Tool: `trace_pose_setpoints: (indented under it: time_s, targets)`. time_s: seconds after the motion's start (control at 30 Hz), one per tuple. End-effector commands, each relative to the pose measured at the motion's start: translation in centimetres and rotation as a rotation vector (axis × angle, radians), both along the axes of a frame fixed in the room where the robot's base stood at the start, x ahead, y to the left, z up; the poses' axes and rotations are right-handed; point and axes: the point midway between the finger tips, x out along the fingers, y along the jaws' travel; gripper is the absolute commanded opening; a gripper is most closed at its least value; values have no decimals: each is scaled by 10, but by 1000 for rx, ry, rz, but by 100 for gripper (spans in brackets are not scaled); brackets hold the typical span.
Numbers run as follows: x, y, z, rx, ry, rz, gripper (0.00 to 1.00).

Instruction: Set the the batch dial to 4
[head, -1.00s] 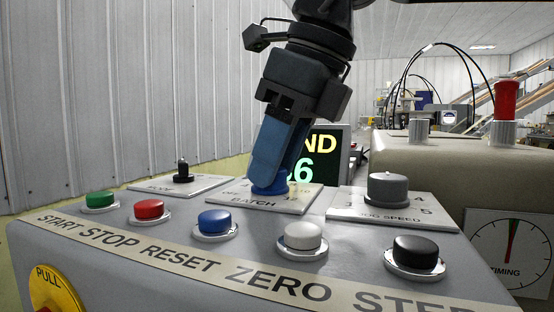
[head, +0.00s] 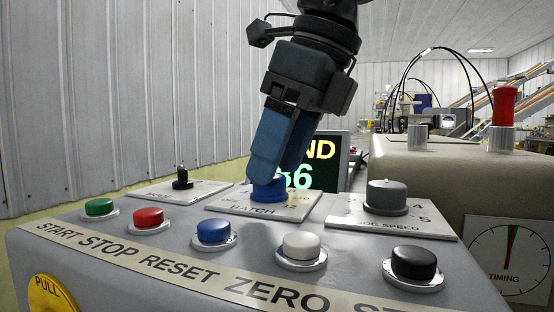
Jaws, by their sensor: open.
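The batch dial (head: 268,190) is a blue knob on a pale plate marked BATCH (head: 230,207), at the middle back of the grey console. My gripper (head: 277,178) points down over the dial, its blue fingers open, with the tips at or just above the knob's top. I cannot tell whether the fingers touch it. The fingers hide part of the plate's scale, and the dial's pointer is not readable. A display (head: 325,160) behind the gripper shows partly hidden text ending in "ND" and a green number ending in 6.
Green (head: 99,207), red (head: 148,216), blue (head: 213,229), white (head: 301,246) and black (head: 414,263) buttons line the console's front. A black mode switch (head: 182,179) stands left of the dial, a grey jog speed knob (head: 386,196) right. A yellow PULL part (head: 52,292) is at lower left.

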Motion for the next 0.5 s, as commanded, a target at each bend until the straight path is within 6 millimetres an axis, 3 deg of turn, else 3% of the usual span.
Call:
trace_pose_setpoints:
  time_s: [0.2,0.5]
  targets:
    - [-6,-13,37,1,-2,-2,65]
    - [-10,-22,58,1,0,0,65]
